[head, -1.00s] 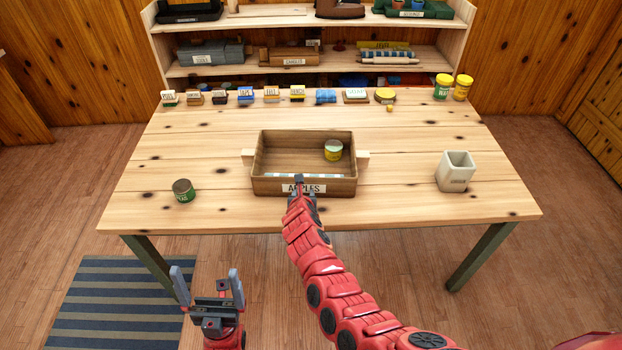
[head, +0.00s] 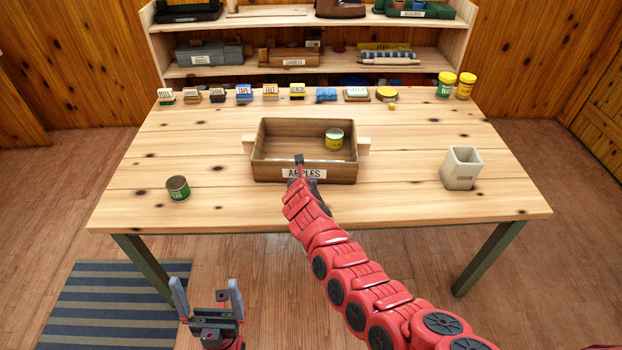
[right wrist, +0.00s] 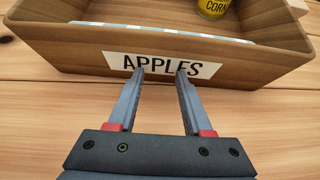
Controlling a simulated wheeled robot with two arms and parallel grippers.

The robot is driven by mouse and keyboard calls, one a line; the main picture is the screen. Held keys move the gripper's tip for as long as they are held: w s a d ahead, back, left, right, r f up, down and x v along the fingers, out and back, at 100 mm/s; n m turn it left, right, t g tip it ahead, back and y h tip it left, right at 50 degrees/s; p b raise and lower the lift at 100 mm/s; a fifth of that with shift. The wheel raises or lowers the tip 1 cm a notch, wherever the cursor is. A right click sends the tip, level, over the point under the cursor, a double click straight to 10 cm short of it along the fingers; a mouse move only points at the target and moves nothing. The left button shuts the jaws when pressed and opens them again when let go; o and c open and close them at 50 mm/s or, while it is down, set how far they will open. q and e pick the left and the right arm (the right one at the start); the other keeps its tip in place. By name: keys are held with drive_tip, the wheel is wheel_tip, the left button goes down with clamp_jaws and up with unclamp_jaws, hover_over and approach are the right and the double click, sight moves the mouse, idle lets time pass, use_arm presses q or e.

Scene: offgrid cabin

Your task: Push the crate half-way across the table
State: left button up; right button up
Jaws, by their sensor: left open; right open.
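The wooden crate (head: 343,172) stands upright on the table (head: 400,205), near the middle from left to right, with its "APPLES" label facing me. A yellow-and-green can (head: 334,140) is inside it, toward the right; its label reads "CORN" in the right wrist view (right wrist: 213,5). My right gripper (right wrist: 160,72) is open and empty, with both fingertips at the labelled front wall of the crate, seemingly touching it. In the head view its arm partly covers the label. My left gripper (head: 207,288) is open and empty, low in front of the table.
A dark green can (head: 178,188) stands left of the crate and a whitish square pot (head: 461,168) stands to the right. Several small labelled blocks and tins line the back, with two yellow-lidded jars (head: 455,86) at back right. The tabletop directly behind the crate is clear.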

drive_tip(key=shift+w+f+b, duration=0.15)
drive_tip(key=shift+w+b, duration=0.2)
drive_tip(key=shift+b, duration=0.15)
drive_tip(key=shift+w+b, duration=0.5)
drive_tip(key=shift+b, duration=0.15)
